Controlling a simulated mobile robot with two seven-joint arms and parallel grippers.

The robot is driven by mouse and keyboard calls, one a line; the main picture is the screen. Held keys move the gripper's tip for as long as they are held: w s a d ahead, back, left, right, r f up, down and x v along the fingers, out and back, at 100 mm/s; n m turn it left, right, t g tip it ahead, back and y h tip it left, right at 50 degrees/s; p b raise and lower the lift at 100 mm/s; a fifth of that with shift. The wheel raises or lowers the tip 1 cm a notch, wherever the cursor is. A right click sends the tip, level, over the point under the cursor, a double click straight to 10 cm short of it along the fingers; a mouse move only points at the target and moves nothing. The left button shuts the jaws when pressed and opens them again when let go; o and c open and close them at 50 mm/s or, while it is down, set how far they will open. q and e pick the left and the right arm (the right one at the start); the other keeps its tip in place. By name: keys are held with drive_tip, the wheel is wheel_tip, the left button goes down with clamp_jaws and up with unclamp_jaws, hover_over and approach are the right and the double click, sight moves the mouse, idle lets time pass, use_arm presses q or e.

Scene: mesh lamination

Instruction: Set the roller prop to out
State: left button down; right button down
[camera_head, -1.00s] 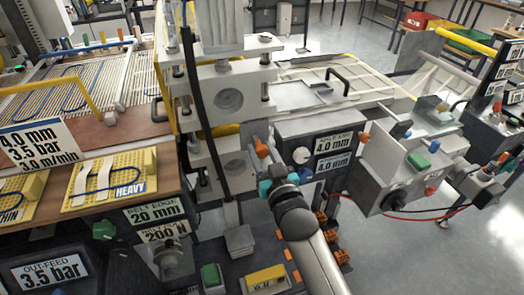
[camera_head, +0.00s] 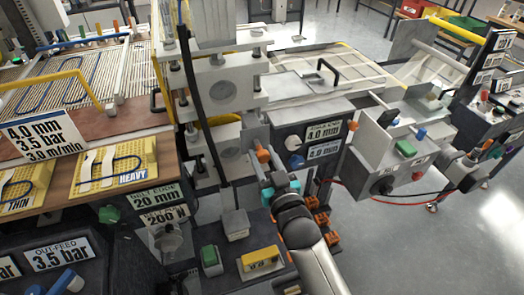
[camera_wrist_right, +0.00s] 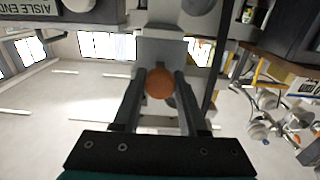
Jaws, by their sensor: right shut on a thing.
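An orange knob (camera_head: 262,154) sits at the end of a grey bar beside the white roller press frame (camera_head: 222,88); I take it to be the roller prop's handle. My right gripper (camera_head: 267,169) reaches up to it from below right. In the right wrist view the round orange knob (camera_wrist_right: 159,83) lies between the two dark fingers (camera_wrist_right: 158,100), which are shut on it. A grey block behind the knob hides part of its mount. No label telling the prop's position is readable. My left gripper is not in view.
A grey box with 4.0 mm labels (camera_head: 323,131) and a white dial is close right of the gripper. Below are a green button (camera_head: 209,257) and a yellow block (camera_head: 260,259). Orange clips sit under my arm.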

drive_tip(key=shift+s+f, duration=0.1)
drive_tip(key=shift+f, duration=0.05)
drive_tip(key=c, duration=0.9)
unclamp_jaws()
drive_tip(key=o, duration=0.3)
drive_tip(key=shift+s+d, duration=0.1)
drive_tip(key=shift+s, duration=0.05)
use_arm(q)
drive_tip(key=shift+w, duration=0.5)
use_arm(e)
drive_tip(key=shift+o, duration=0.7)
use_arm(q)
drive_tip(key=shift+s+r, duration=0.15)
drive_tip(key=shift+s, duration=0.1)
use_arm(e)
drive_tip(key=v, duration=1.5)
drive_tip(key=shift+r, duration=0.2)
